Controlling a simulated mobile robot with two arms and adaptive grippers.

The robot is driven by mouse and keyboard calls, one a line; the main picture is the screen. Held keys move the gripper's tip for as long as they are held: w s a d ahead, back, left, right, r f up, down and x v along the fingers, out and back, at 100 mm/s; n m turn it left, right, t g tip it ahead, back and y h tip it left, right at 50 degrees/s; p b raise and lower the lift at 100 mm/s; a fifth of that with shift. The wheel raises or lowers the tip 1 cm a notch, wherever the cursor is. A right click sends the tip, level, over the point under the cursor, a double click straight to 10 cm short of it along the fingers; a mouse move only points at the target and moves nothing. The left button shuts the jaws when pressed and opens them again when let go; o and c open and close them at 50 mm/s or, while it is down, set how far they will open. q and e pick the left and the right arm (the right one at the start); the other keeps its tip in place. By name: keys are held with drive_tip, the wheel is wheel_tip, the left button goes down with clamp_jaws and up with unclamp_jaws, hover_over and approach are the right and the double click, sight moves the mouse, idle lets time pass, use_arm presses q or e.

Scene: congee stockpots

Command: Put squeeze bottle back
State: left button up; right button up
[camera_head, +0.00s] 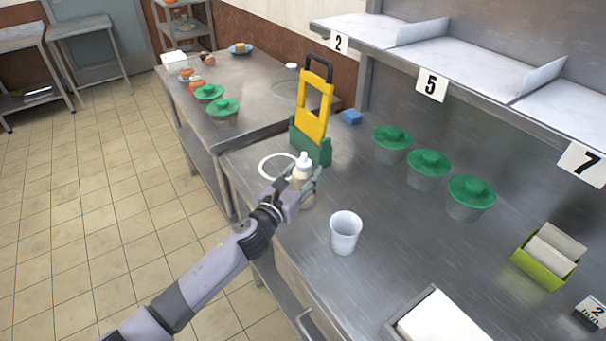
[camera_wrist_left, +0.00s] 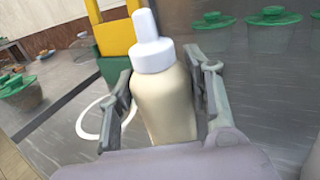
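The squeeze bottle (camera_head: 302,170) is cream-coloured with a white cap and nozzle, and stands roughly upright. It fills the middle of the left wrist view (camera_wrist_left: 165,100). My left gripper (camera_head: 304,186) has its fingers on both sides of the bottle's body, close against it; the fingers also show in the wrist view (camera_wrist_left: 165,92). The bottle's base is mostly hidden by the gripper, so I cannot tell whether it touches the counter. A white ring (camera_head: 261,164) is marked on the counter, just behind and left of the bottle. My right gripper is not in view.
A yellow and green stand (camera_head: 313,112) rises behind the ring. A white cup (camera_head: 345,232) stands right of the bottle. Green-lidded containers (camera_head: 429,163) line the back of the steel counter (camera_head: 400,230). A lime-green box (camera_head: 545,262) is at the right. Numbered shelves (camera_head: 460,62) overhang the back.

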use_arm(q)
drive_tip(key=o, duration=0.4)
drive_tip(key=shift+r, duration=0.1)
drive_tip(key=v, duration=1.2)
drive_tip(key=shift+a+r, duration=0.1)
